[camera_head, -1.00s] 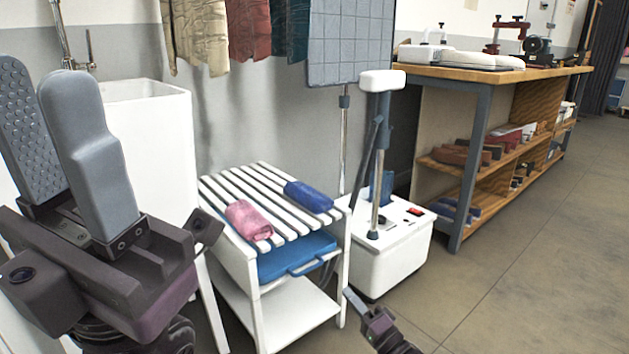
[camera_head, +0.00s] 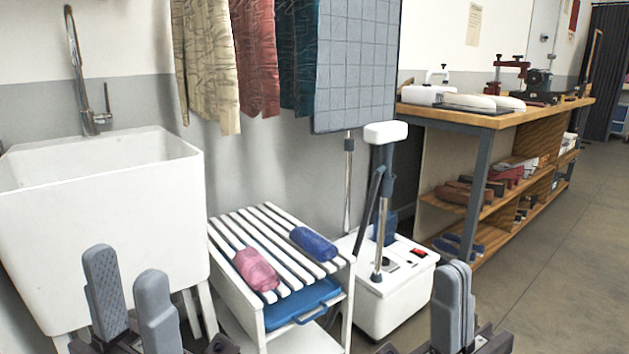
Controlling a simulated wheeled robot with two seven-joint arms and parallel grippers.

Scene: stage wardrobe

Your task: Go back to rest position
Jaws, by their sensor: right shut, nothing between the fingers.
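My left gripper (camera_head: 131,305) is at the lower left, in front of the white sink. Its two grey fingers point up with a gap between them, and nothing is in the gap. My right gripper (camera_head: 453,300) is at the lower right, in front of the floor. Its fingers are together and hold nothing. Both grippers are low in the picture and apart from the furniture as far as I can see. Their arms are mostly cut off by the lower edge.
A white slatted rack (camera_head: 229,226) bears a pink roll (camera_head: 256,269) and a blue roll (camera_head: 314,243), with a blue tray (camera_head: 296,308) below. A white sink (camera_head: 110,215), a white steamer (camera_head: 396,297) and a wooden workbench (camera_head: 540,113) stand around. Open floor (camera_head: 570,260) lies right.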

